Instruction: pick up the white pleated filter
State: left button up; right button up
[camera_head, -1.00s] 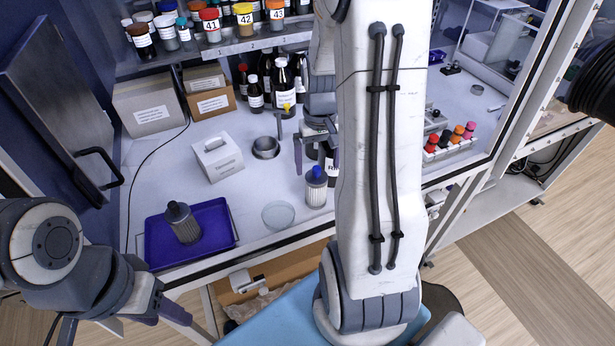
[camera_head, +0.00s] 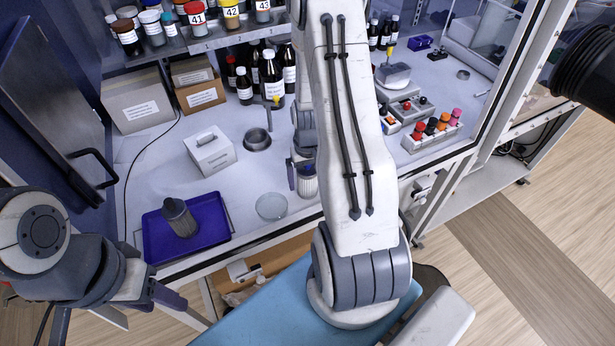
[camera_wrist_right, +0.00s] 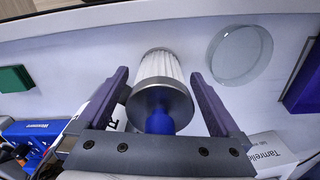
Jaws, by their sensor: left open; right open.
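The white pleated filter (camera_head: 308,186) stands on the white bench; its upper part is hidden by my right gripper in the head view. In the right wrist view the filter (camera_wrist_right: 160,67) shows white pleats, a grey end collar and a blue knob. My right gripper (camera_wrist_right: 159,77) is open, with one finger on each side of the filter; a gap shows beside each finger. In the head view my right gripper (camera_head: 303,174) is partly hidden by my arm. My left gripper (camera_head: 182,306) is open and empty, in front of the bench edge.
A round glass dish (camera_head: 271,207) lies left of the filter. Bare bench lies between dish and box.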

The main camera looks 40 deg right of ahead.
jog(key=c, duration=1.5)
jog(key=shift+r, duration=0.15)
